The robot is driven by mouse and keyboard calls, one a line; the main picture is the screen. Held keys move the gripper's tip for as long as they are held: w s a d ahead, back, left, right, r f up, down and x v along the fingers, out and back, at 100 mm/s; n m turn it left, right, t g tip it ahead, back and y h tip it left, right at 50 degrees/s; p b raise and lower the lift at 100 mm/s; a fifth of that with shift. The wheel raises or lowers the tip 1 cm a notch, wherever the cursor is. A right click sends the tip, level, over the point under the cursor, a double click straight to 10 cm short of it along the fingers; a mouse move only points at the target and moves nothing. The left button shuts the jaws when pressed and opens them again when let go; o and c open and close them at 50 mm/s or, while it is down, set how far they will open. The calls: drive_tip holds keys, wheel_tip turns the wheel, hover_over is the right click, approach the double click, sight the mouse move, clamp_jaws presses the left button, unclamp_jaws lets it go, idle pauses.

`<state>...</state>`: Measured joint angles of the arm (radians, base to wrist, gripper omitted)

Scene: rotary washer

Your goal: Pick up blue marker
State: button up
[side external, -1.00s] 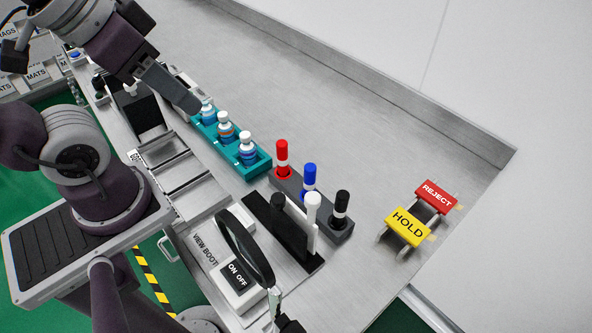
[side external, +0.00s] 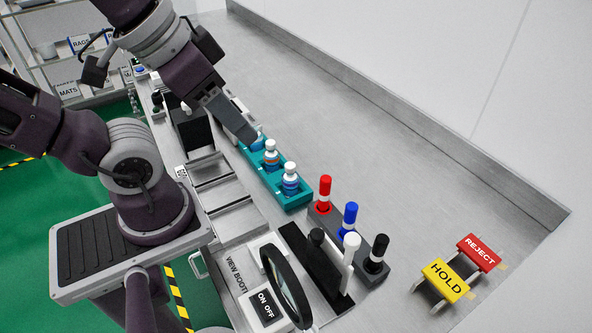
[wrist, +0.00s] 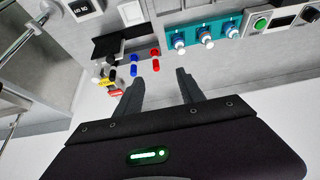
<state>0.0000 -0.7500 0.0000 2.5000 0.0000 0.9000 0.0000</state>
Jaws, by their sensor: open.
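The blue marker (side external: 349,216) stands upright in a dark grey holder (side external: 329,224), between a red marker (side external: 324,193) and a black marker (side external: 376,254). In the wrist view the blue marker (wrist: 134,69) shows beyond the left fingertip, next to the red marker (wrist: 156,64). My gripper (side external: 248,136) is above the far end of the teal vial tray, well apart from the markers. In the wrist view my gripper (wrist: 158,80) has its two fingers spread with nothing between them.
The teal tray (side external: 293,207) holds several white-capped vials. A magnifier (side external: 286,287) and black and white upright handles stand in front of the markers. Yellow HOLD (side external: 447,280) and red REJECT (side external: 480,252) signs sit at right. The steel bench (side external: 400,180) behind the markers is clear.

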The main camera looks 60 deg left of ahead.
drive_tip(key=n+g, duration=0.6)
drive_tip(key=n, duration=0.9)
hover_over(348, 223)
drive_tip(key=f, duration=1.6)
drive_tip(key=shift+w+f, duration=0.15)
drive_tip(key=shift+w, duration=0.1)
drive_tip(key=f, duration=0.4)
drive_tip(key=a+f, duration=0.1)
drive_tip(key=f, duration=0.2)
drive_tip(key=shift+w+f, duration=0.1)
drive_tip(key=shift+w, duration=0.15)
clamp_jaws()
